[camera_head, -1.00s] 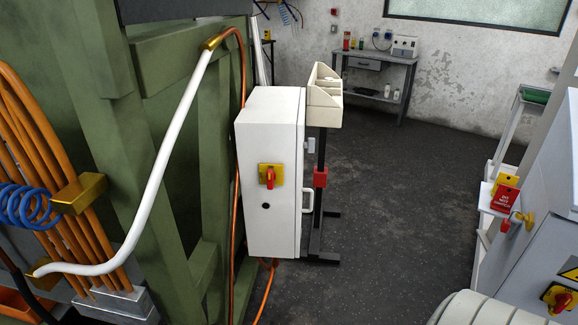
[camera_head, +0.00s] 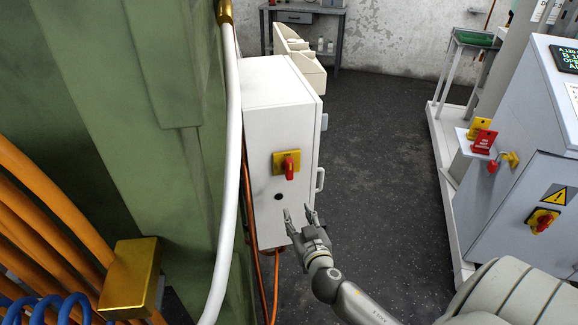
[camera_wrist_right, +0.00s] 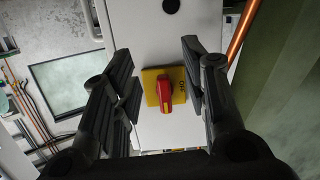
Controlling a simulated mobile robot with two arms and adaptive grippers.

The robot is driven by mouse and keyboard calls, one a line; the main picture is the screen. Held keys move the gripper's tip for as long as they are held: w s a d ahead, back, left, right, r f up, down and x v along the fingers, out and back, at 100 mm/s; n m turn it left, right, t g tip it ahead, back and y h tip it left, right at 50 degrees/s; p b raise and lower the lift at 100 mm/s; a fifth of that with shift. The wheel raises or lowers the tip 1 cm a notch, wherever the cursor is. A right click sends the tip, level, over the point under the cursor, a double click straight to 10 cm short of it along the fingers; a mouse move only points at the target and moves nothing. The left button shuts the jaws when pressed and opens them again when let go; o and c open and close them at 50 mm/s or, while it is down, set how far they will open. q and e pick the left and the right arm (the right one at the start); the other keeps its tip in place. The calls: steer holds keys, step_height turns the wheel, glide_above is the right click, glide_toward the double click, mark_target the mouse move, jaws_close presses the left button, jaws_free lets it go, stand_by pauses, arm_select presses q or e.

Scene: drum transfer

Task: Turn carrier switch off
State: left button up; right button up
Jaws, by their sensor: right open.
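The carrier switch (camera_head: 288,165) is a red rotary handle on a yellow plate, on the front of a white cabinet (camera_head: 275,110) in the head view. Below it is a small black round hole. My right gripper (camera_head: 300,212) is open and empty, in front of the cabinet's lower part and below the switch in the picture. In the right wrist view the red handle (camera_wrist_right: 167,92) shows between the two open fingers, apart from them, with black lettering on its plate. My left gripper is not in view.
A white pipe (camera_head: 229,170) and a green frame (camera_head: 140,130) stand left of the cabinet. A grey console (camera_head: 520,200) with another red switch (camera_head: 543,220) stands at the right. Dark floor (camera_head: 390,150) between them is clear.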

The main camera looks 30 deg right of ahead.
steer(key=m+t, duration=0.1)
steer(key=t, duration=0.1)
glide_toward(291, 168)
steer(key=shift+h, duration=0.3)
steer(key=p+x, duration=0.1)
steer(key=x, duration=0.5)
steer(key=p+x, duration=0.1)
steer(key=x, duration=0.2)
steer(key=shift+w+a+f+p, duration=0.1)
steer(key=shift+w+a+p, duration=0.15)
steer(key=shift+p, duration=0.1)
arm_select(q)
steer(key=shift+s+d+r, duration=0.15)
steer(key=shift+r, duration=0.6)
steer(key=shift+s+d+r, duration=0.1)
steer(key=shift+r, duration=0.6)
arm_select(e)
steer(key=shift+w+d, duration=0.25)
steer(key=shift+w, duration=0.25)
steer(key=c, duration=0.8)
